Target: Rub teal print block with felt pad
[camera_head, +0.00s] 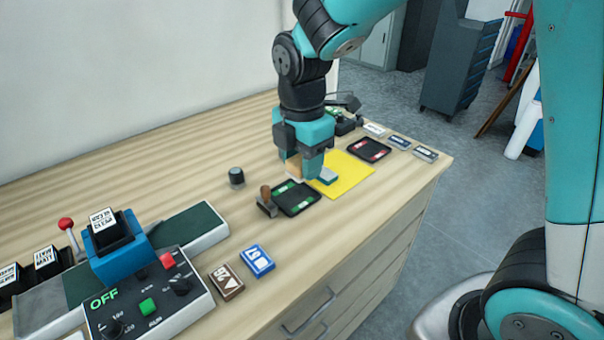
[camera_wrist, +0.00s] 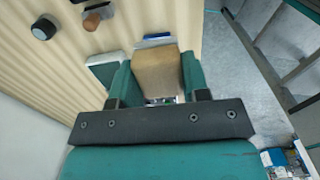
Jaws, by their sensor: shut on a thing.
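My gripper (camera_head: 302,168) points down over the counter and is shut on a tan block with a pale underside, which looks like the felt pad (camera_head: 291,165). The pad also fills the space between my fingers in the wrist view (camera_wrist: 156,75). A small teal piece with a pale edge, likely the teal print block (camera_head: 327,176), lies on the yellow sheet (camera_head: 350,177) just right of my fingers. My gripper partly hides it. I cannot tell whether the pad touches it.
A black tray with green labels (camera_head: 296,198) and a wooden-handled stamp (camera_head: 266,200) lie close in front. A dark round knob (camera_head: 237,178) stands left. A red-labelled tray (camera_head: 368,150) lies behind right.

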